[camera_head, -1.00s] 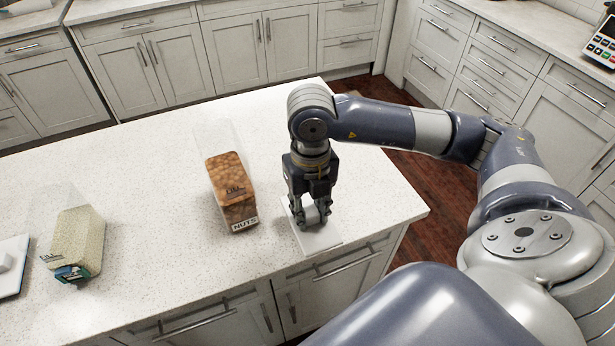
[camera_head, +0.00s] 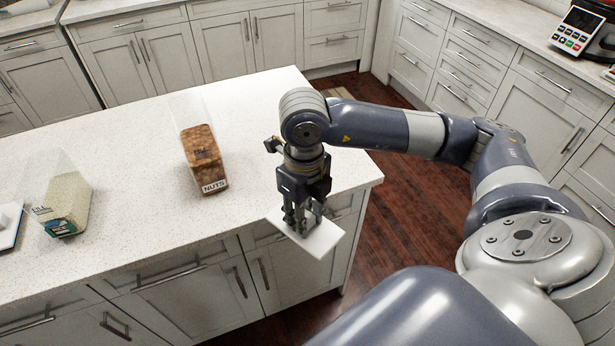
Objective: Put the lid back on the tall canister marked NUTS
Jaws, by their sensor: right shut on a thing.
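The tall canister marked NUTS (camera_head: 203,158) stands on the counter, clear-walled and filled partway with brown nuts; its top shows no lid. A white square lid (camera_head: 322,240) is in my right gripper (camera_head: 302,224), which is shut on its handle. The gripper points down, and the lid appears over the counter's front edge, right of and nearer than the NUTS canister, apart from it. The fingers partly hide the handle. My left gripper is not in view.
A second clear canister (camera_head: 68,205) with pale grainy contents stands at the left. Another white lid (camera_head: 7,238) lies at the far left edge. The counter (camera_head: 120,190) between the canisters is clear. Cabinets line the back and right.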

